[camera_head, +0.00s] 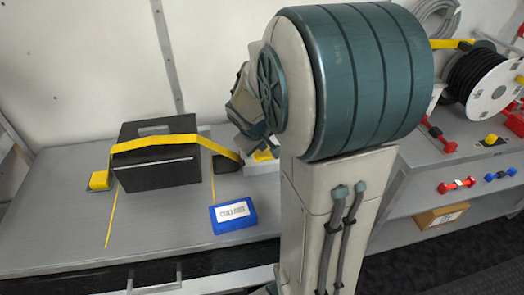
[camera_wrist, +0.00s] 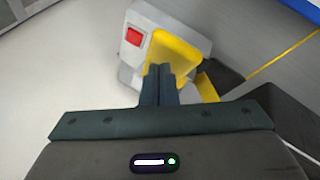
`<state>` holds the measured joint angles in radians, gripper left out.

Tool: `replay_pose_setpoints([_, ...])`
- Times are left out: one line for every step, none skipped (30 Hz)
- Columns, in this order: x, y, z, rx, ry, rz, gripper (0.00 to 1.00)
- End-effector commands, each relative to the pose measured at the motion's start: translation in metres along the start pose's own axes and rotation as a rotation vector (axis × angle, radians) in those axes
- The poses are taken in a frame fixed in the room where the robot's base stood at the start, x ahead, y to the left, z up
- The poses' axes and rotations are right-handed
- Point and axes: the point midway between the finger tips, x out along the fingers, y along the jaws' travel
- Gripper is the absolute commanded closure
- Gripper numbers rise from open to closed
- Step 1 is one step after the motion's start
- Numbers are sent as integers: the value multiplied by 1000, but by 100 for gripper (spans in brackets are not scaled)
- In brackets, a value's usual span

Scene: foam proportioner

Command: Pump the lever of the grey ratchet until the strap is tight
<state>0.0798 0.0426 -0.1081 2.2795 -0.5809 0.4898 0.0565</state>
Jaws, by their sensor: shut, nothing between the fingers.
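The grey ratchet (camera_wrist: 150,18) is in the upper middle of the wrist view, with a red square on its side and a broad yellow part (camera_wrist: 178,52). I cannot tell whether that part is lever or wound strap. My gripper (camera_wrist: 158,72) is shut and empty, its fingertips at or just in front of the yellow part; contact is unclear. In the head view the ratchet (camera_head: 262,167) is partly hidden behind my arm. The yellow strap (camera_head: 155,143) runs over a black case (camera_head: 158,175) from a yellow anchor (camera_head: 99,181) at left down toward the ratchet. Its tension is unclear.
A blue labelled box (camera_head: 233,215) lies on the grey bench (camera_head: 60,220) in front of the ratchet. A dark block (camera_head: 226,162) sits beside the case. At right, a shelf holds a hose reel (camera_head: 490,85) and red and blue fittings. The bench's front left is clear.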

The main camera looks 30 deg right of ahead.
Motion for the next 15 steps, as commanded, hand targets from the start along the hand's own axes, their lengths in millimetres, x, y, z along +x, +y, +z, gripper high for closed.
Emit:
replay_pose_setpoints([1, -1, 1, 0, 0, 0, 100])
replay_pose_setpoints([1, -1, 1, 0, 0, 0, 100])
replay_pose_setpoints([2, -1, 1, 0, 0, 0, 100])
replay_pose_setpoints([2, -1, 1, 0, 0, 0, 100])
replay_pose_setpoints([2, -2, 1, 0, 0, 0, 100])
replay_pose_setpoints([2, -2, 2, 0, 0, 0, 100])
replay_pose_setpoints([3, -2, 2, 0, 0, 0, 100])
replay_pose_setpoints([3, -2, 2, 0, 0, 0, 100])
replay_pose_setpoints([3, -2, 2, 0, 0, 0, 100])
replay_pose_setpoints([4, -2, 2, 0, 0, 0, 100])
replay_pose_setpoints([4, -3, 2, 0, 0, 0, 100])
replay_pose_setpoints([4, -3, 3, 0, 0, 0, 100])
replay_pose_setpoints([4, -3, 3, 0, 0, 0, 100])
replay_pose_setpoints([4, -3, 3, 0, 0, 0, 100])
replay_pose_setpoints([5, -3, 3, 0, 0, 0, 100])
